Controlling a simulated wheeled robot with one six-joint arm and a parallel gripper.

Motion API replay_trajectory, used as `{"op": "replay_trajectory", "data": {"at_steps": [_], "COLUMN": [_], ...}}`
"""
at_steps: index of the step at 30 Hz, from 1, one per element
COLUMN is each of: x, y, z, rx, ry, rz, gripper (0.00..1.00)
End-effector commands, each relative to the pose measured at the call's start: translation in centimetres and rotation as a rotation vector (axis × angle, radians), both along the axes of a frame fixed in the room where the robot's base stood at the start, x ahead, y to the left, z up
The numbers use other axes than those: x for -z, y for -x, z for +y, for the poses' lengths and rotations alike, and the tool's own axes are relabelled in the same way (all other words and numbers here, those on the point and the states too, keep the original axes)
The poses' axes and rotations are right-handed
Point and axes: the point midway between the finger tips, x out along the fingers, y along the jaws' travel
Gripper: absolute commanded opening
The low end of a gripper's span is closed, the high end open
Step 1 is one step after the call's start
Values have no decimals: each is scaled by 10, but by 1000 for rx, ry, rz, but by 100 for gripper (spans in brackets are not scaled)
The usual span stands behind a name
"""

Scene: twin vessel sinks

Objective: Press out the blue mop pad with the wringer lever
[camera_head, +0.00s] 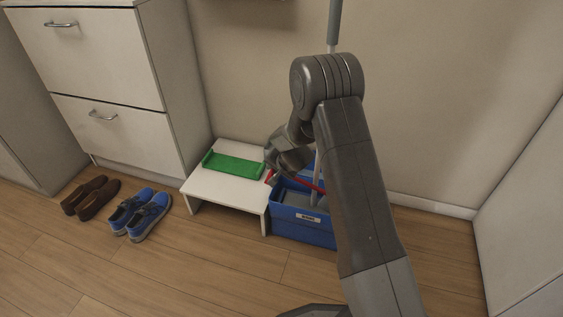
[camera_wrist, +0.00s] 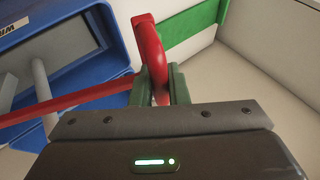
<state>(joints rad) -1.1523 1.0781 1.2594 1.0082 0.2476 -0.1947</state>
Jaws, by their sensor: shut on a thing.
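A blue bucket (camera_head: 302,229) with a label stands on the floor beside the white bench, and its rim also shows in the wrist view (camera_wrist: 75,17). The red wringer lever (camera_head: 302,184) runs across the bucket's top. In the wrist view the lever's red handle (camera_wrist: 147,42) sits between the fingers of my gripper (camera_wrist: 160,88), which is shut on it. A grey pole (camera_head: 333,25) rises behind my arm against the wall. A grey shaft (camera_wrist: 42,85) shows at the bucket in the wrist view. I cannot make out the blue mop pad.
A low white bench (camera_head: 222,190) carries a green tray (camera_head: 233,165) left of the bucket. Blue shoes (camera_head: 140,214) and brown shoes (camera_head: 90,196) lie on the floor by a white cabinet (camera_head: 105,85). The floor in front is clear.

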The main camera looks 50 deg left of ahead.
Motion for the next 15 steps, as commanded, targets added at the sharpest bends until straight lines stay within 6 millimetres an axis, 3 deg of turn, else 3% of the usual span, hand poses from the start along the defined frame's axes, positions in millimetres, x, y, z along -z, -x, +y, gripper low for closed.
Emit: {"op": "replay_trajectory", "data": {"at_steps": [15], "x": [60], "y": [15], "z": [24], "rx": [-1], "ry": [0], "rz": [1], "gripper": [0]}}
